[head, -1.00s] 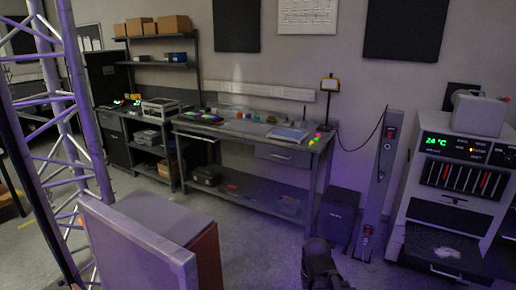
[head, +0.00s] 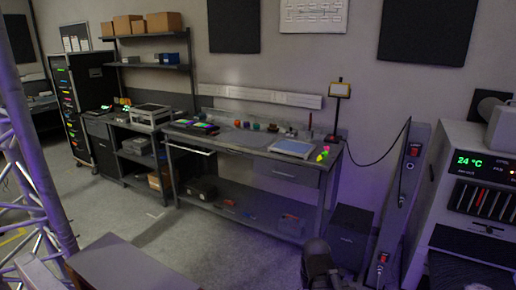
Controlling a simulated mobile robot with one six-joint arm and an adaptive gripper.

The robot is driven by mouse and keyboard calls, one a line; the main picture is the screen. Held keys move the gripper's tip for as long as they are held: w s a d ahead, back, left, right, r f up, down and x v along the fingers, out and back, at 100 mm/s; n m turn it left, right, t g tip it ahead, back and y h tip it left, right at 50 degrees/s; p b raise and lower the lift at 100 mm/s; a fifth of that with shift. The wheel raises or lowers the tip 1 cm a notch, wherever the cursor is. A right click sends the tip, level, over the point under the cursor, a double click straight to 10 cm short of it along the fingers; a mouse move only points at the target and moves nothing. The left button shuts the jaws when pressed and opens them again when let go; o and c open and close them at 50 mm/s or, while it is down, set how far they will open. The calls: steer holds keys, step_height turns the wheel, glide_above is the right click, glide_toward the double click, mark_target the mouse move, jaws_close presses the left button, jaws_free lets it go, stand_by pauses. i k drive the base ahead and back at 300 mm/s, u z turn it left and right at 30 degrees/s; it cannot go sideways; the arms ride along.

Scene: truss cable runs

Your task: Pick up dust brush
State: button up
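I cannot make out a dust brush for certain. Several small items stand along the back of the workbench (head: 215,140), too small to name surely. Among them are an orange one (head: 255,126), a green one (head: 272,128) and a thin upright one (head: 310,124). A dark part of my arm shows at the bottom centre of the head view. No gripper fingers can be seen.
A flat blue-white tray (head: 291,147) and bright small pieces (head: 323,153) lie at the bench's right end. A lamp (head: 340,91) stands behind. A leaning grey post (head: 401,190), a truss (head: 35,160) and a box-like surface (head: 125,265) flank the open floor.

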mark_target(273, 127)
steer(key=u, duration=0.05)
steer(key=i, duration=3.3)
steer(key=z, duration=0.85)
steer(key=k, duration=0.1)
steer(key=u, duration=3)
